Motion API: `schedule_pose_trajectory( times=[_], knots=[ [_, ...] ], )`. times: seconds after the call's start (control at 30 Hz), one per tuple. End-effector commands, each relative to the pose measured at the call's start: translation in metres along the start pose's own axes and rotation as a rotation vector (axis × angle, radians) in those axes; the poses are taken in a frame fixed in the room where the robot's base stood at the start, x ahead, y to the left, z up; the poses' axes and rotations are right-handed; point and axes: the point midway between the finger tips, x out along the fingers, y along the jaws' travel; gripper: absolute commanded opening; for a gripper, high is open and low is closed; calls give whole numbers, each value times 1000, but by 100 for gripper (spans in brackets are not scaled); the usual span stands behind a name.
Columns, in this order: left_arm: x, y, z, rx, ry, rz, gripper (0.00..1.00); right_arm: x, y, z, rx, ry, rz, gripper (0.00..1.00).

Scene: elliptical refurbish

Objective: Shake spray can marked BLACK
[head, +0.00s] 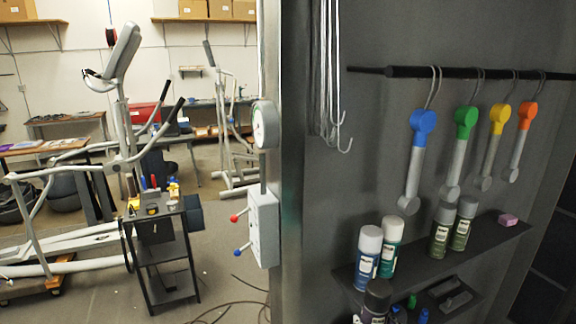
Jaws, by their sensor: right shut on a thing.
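A spray can with a dark cap (377,293) shows at the bottom edge, in front of the dark shelf. Its lower part is cut off, and I cannot read its label. My right gripper is shut on this can; its fingers are mostly out of frame or hard to make out against the dark shelf. My left gripper is not in view.
Blue (413,160), green (459,150), yellow (491,150) and orange (522,140) headed tools hang from a black rail above the shelf (500,240). A pink block (508,220) lies on it. A black cart (165,250) and elliptical machines stand at left.

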Motion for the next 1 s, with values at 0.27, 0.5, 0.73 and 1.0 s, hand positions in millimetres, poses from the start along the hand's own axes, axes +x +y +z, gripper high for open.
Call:
schedule_pose_trajectory(
  times=[0.27, 0.5, 0.73, 1.0],
  knots=[
    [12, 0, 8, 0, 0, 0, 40, 3, -44, -23, -21, 3, -67, 3],
    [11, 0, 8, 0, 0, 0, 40, 3, -43, -28, -22, 2, -68, 3],
    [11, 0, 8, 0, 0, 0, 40, 15, -42, 11, -20, 4, -66, 3],
    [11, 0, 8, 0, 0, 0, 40, -6, -43, -52, -22, 2, -68, 3]
  ],
)
